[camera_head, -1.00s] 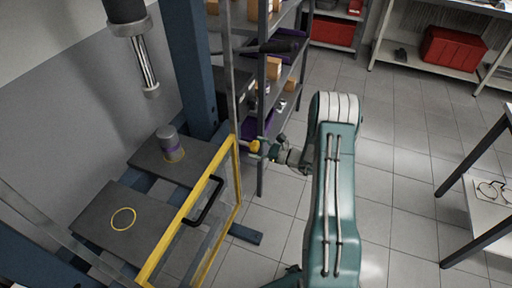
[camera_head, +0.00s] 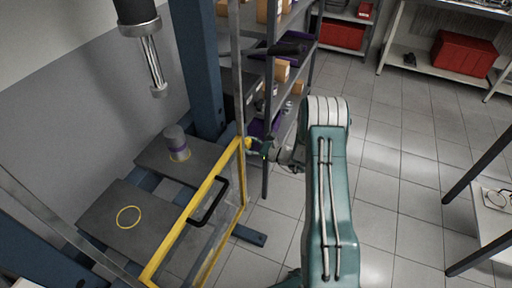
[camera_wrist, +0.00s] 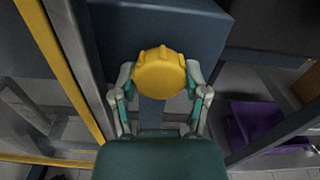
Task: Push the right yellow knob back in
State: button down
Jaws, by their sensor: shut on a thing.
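The right yellow knob (camera_wrist: 160,73) is a round, ridged knob in the middle of the wrist view, in front of a dark blue post. My gripper (camera_wrist: 160,90) has one finger on each side of the knob and is shut on it. In the head view the knob (camera_head: 248,143) is a small yellow spot at the right upright of the press frame, by the upper corner of the yellow-framed guard (camera_head: 190,222). My gripper (camera_head: 258,149) reaches it from the right. How far the knob sticks out is hidden from these angles.
The guard has a black handle (camera_head: 210,203). Behind it are press plates, one with a grey cylinder (camera_head: 176,143) and one with a yellow ring (camera_head: 129,217). Shelves with boxes (camera_head: 282,71) stand behind my gripper.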

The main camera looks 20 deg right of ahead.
jog(key=c, duration=0.5)
grip_release()
jog(key=shift+w+r, duration=0.1)
jog(key=shift+w, duration=0.1)
jog(key=o, duration=0.4)
jog(key=shift+a, duration=0.15)
jog(key=v, duration=1.2)
jog(key=s+a+r+n+g+h, duration=0.1)
jog(key=s+a+r+n+g, duration=0.35)
jog(key=a+r+n, duration=0.35)
jog(key=s+a+r+n+g+h, duration=0.1)
jog(key=s+a+r+n+g, duration=0.35)
jog(key=a+r+g, duration=0.35)
jog(key=s+r+n+t+h, duration=0.2)
jog(key=s+r+n+h, duration=0.3)
jog(key=s, duration=0.4)
jog(key=s+r+n+t+h, duration=0.3)
jog(key=s+r+n+h, duration=0.2)
jog(key=s+r+n, duration=0.2)
jog(key=s, duration=0.2)
jog(key=shift+s+n+h, duration=0.25)
jog(key=shift+n+h, duration=0.1)
jog(key=shift+h, duration=0.05)
